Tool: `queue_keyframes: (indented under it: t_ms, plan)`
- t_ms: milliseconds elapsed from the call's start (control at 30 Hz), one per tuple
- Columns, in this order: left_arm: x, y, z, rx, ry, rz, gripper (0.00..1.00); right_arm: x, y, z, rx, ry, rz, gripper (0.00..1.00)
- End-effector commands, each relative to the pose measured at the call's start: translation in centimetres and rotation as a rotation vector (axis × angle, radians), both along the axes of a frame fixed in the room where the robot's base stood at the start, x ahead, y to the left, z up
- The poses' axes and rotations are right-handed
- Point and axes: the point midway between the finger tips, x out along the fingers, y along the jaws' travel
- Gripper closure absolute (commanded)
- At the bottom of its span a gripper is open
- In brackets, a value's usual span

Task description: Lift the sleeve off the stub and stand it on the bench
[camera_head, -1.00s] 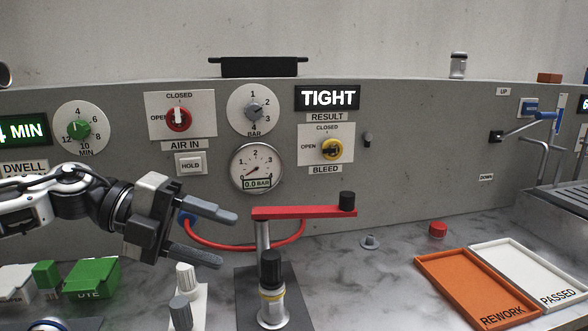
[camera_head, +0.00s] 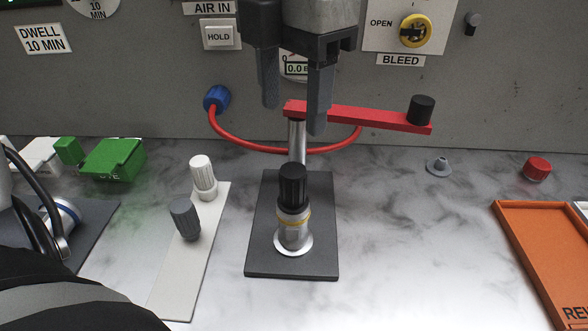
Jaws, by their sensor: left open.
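A knurled black piece (camera_head: 292,186) stands upright on top of a silver metal stub (camera_head: 293,236) with a yellow ring, on a dark plate (camera_head: 262,255). I take the black piece to be the sleeve; where it ends on the stub is hard to tell. My left gripper (camera_head: 293,119) comes down from the top of the view. It is open and empty, its fingers pointing down, above and apart from the black piece. The bench (camera_head: 400,250) is pale marble. My right gripper is not in view.
A red bar (camera_head: 375,117) with a black knob is on a post behind the stub. A white strip (camera_head: 190,270) at left holds a white knurled piece (camera_head: 203,176) and a grey one (camera_head: 185,217). An orange tray (camera_head: 520,250) lies at right.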

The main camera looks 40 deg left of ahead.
Motion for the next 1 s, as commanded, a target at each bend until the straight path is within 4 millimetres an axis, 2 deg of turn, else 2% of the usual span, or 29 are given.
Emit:
queue_keyframes:
  t_ms: [33,300,500,700,1000]
  plan:
    - [-0.1,0.0,-1.2,-0.002,0.007,-0.002,0.45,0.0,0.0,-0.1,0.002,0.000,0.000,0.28]
    - [-0.1,0.0,-6.7,-0.002,0.007,-0.001,0.45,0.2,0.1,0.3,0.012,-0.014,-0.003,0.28]
    - [-0.1,0.0,-9.9,-0.003,0.005,0.000,0.45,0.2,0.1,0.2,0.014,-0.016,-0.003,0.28]
    - [-0.1,0.0,-11.6,-0.004,0.002,0.001,0.45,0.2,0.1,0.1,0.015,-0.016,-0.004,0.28]
    - [-0.1,0.0,-12.0,-0.004,0.000,0.002,0.45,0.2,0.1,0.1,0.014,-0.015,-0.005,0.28]
